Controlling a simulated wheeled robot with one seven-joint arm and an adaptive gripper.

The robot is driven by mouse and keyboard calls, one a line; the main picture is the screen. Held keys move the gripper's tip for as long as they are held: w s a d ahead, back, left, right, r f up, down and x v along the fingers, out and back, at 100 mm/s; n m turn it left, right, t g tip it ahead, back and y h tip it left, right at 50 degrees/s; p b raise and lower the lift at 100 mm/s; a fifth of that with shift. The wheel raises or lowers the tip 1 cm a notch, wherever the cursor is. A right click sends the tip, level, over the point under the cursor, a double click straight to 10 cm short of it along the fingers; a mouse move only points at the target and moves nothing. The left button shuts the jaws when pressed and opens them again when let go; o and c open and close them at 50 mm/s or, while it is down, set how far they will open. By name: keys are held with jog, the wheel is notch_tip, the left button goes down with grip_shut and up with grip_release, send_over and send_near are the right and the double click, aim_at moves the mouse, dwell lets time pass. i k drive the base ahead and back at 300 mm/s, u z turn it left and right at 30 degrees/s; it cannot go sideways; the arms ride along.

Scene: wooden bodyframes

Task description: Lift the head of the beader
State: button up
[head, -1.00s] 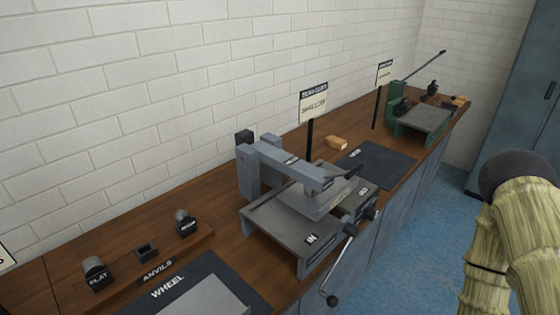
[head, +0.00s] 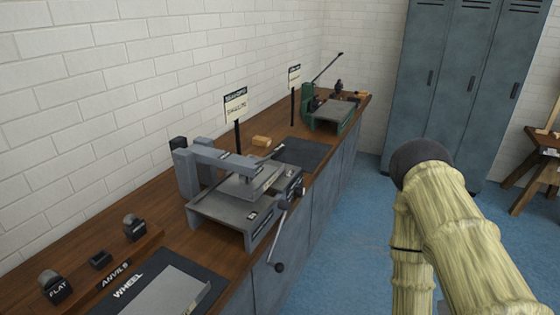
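A grey machine (head: 222,212) stands on the wooden bench, with an overhead arm (head: 215,154) reaching over a flat table and a crank handle (head: 279,266) hanging at its front. A green machine (head: 309,101) with a long raised lever (head: 328,67) stands farther along the bench. The signs are too small to read, so I cannot tell for sure which one is the beader. The overhead arm of the grey machine lies level, low over its table. My wood-textured arm fills the right side; my gripper is not in view.
Small anvils (head: 135,227) and a dark mat marked WHEEL (head: 122,290) lie at the near end of the bench (head: 182,236). A wooden block (head: 261,141) lies behind the grey machine. Blue lockers (head: 450,85) stand at the back. The blue floor (head: 345,225) right of the bench is clear.

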aim_at(250, 167)
jog(key=z, duration=1)
jog(key=i, duration=0.7)
jog(key=u, duration=0.85)
